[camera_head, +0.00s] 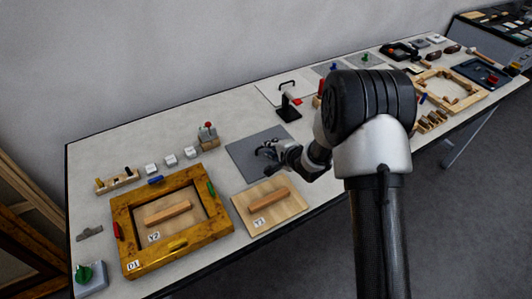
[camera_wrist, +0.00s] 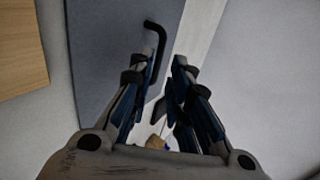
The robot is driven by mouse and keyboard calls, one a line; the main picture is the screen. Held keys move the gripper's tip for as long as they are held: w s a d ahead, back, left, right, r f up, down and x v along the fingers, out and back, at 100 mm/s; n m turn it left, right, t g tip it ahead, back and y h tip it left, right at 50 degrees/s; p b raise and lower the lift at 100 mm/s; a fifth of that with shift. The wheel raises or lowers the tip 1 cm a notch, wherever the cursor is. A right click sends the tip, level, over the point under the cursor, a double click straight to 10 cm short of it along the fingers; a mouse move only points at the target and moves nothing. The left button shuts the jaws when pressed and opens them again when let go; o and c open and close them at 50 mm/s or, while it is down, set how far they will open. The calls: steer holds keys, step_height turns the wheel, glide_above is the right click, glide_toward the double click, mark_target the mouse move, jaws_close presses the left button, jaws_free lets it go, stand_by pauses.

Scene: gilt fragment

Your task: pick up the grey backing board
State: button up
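The grey backing board (camera_head: 246,157) lies flat on the white table, between the Y1 wooden panel and the black stand. In the wrist view the board (camera_wrist: 100,35) fills the upper left, with a bent black handle (camera_wrist: 160,35) near its right edge. My gripper (camera_head: 272,152) is low over the board's right part in the head view and hides some of it. In the wrist view my gripper (camera_wrist: 165,68) has its fingers parted, with the handle showing between them, close to the left finger. Whether a finger touches the handle, I cannot tell.
The Y1 panel (camera_head: 285,211) with its wooden grip lies just in front of the board. A wooden frame (camera_head: 126,220) with coloured clips holds panel Y2. A black stand (camera_head: 288,112) with a red part is behind. My arm hides the table's middle right.

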steer(key=x, duration=0.1)
steer(key=b+x, duration=0.1)
steer(key=x, duration=0.1)
steer(key=b+x, duration=0.1)
steer(key=x, duration=0.1)
steer(key=shift+w+d+f, duration=0.1)
steer(key=shift+d, duration=0.15)
steer(key=shift+c, duration=0.2)
jaws_close()
